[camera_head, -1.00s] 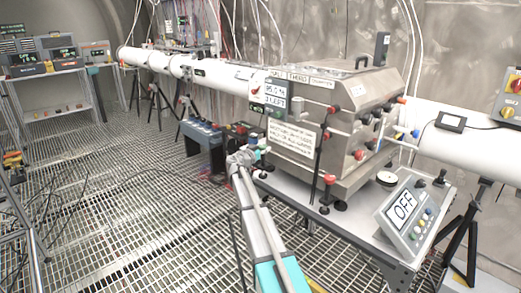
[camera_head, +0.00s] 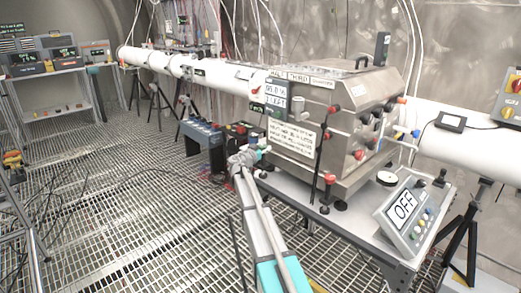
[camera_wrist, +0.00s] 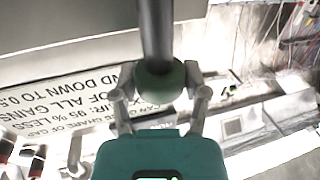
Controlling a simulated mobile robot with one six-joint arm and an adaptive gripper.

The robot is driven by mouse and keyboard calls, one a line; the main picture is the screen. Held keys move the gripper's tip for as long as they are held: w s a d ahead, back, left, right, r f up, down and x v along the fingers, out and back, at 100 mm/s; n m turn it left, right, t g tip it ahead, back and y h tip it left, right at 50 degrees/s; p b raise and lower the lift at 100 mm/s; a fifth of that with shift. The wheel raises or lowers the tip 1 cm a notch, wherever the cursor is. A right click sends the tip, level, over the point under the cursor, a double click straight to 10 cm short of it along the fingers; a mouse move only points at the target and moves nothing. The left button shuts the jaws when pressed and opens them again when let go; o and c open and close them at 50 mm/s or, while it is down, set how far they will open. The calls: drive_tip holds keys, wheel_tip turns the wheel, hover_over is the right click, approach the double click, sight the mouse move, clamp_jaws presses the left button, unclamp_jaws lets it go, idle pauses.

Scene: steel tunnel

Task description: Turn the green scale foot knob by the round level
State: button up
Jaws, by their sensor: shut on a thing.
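In the wrist view a dark green rounded knob (camera_wrist: 160,82) sits at the end of a thick grey rod. My gripper (camera_wrist: 160,97) has a finger on each side of the knob and is shut on it. In the head view my gripper (camera_head: 248,157) is at the left front corner of the steel box's bench, and a small green part (camera_head: 265,149) shows beside it. A white round disc with a dark rim (camera_head: 387,178) lies on the bench to the right; I cannot tell whether it is the round level.
The steel box (camera_head: 340,140) with several knobs fills the bench (camera_head: 360,225). A sloped panel reading OFF (camera_head: 403,206) stands at its right end. A white pipe (camera_head: 225,76) runs behind. Dark battery-like boxes (camera_head: 205,138) stand left of my gripper.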

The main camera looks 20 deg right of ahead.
drive_tip(key=shift+s+d+t, duration=0.2)
drive_tip(key=shift+d+t, duration=0.05)
drive_tip(key=shift+t, duration=0.05)
idle(1.4)
drive_tip(key=o, duration=1.1)
drive_tip(key=shift+o, duration=0.2)
drive_tip(key=shift+w+a, duration=0.1)
drive_tip(key=shift+a, duration=0.1)
drive_tip(key=shift+a, duration=0.15)
drive_tip(key=v, duration=1.1)
drive_tip(key=shift+s, duration=0.4)
drive_tip(key=shift+a+r, duration=0.1)
drive_tip(key=shift+r, duration=0.05)
